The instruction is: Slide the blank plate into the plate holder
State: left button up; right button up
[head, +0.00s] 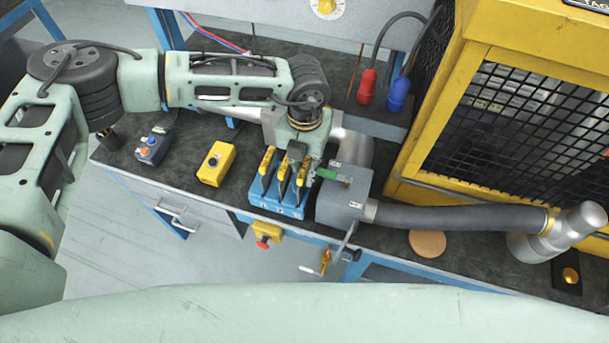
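A blue rack (278,207) on the bench holds several upright dark plates with yellow tops, such as the left one (266,162). I cannot tell which plate is the blank one. A grey box-shaped housing (343,203) stands just right of the rack, joined to a hose; it may be the plate holder. A green piece (333,175) lies at its top. My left gripper (298,152) points down over the rack, at the tops of the middle and right plates. Its fingers are small and partly hidden by the wrist, so its grip is unclear. My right gripper is not in view.
A yellow button box (216,163) and a grey control box (155,146) stand left of the rack. A thick grey hose (460,219) runs right along the bench. A tan disc (427,243) lies below it. A yellow mesh cage (520,120) stands at the right.

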pick_arm(q)
notch_tip(320, 180, down, 4)
jog(key=shift+w+f+p, duration=0.15)
jog(key=shift+f+p, duration=0.05)
jog(key=shift+p, duration=0.35)
grip_shut()
jog(key=shift+r, duration=0.1)
